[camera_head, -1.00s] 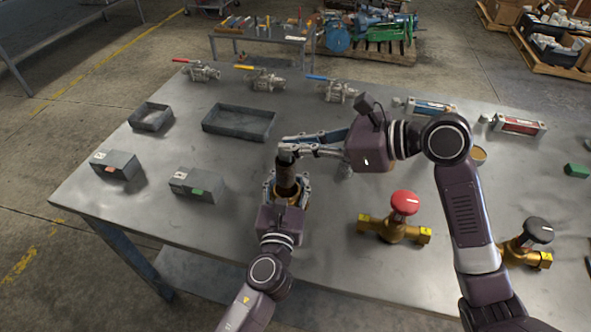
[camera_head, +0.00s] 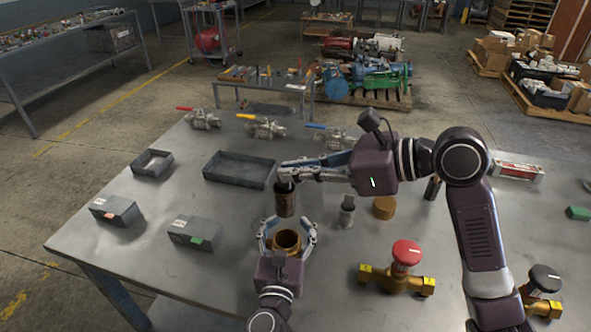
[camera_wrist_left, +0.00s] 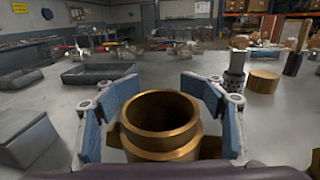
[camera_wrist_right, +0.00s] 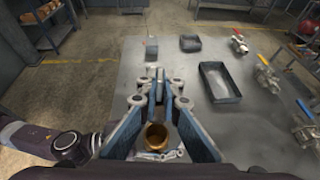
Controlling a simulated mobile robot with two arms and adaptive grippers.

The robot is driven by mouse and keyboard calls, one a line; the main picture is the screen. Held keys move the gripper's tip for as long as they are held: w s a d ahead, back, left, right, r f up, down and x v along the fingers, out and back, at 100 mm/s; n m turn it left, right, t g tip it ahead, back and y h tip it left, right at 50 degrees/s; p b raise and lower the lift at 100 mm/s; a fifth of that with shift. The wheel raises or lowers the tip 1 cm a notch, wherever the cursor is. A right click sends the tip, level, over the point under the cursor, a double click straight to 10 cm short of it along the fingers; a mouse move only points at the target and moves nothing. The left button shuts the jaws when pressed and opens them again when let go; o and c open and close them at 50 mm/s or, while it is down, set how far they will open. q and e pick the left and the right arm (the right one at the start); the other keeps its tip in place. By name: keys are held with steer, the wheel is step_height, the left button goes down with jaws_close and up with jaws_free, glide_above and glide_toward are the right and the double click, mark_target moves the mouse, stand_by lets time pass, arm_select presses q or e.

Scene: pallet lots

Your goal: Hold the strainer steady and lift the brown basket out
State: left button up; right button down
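The brown basket (camera_head: 286,201), a dark brown cylinder, hangs upright above the brass strainer body (camera_head: 287,242), with a gap between them. My right gripper (camera_head: 284,176) is shut on the top of the basket. In the right wrist view its fingers (camera_wrist_right: 158,85) are close together, and the basket is hard to make out. My left gripper (camera_head: 288,232) is around the strainer on the table.
A grey tray (camera_head: 240,169) lies behind the grippers, with grey boxes (camera_head: 195,232) to the left. A small grey cylinder (camera_head: 347,212), a tan cylinder (camera_head: 384,208) and a red-knobbed brass valve (camera_head: 400,270) stand to the right. Several lever valves line the far edge.

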arm_select(q)
steer(key=shift+o, duration=0.8)
steer(key=shift+s, duration=0.25)
steer(key=s, duration=0.3)
steer(key=s+a, duration=0.1)
steer(key=s, duration=0.3)
steer(key=s+a, duration=0.1)
steer(key=s, duration=0.3)
steer(key=shift+s, duration=0.3)
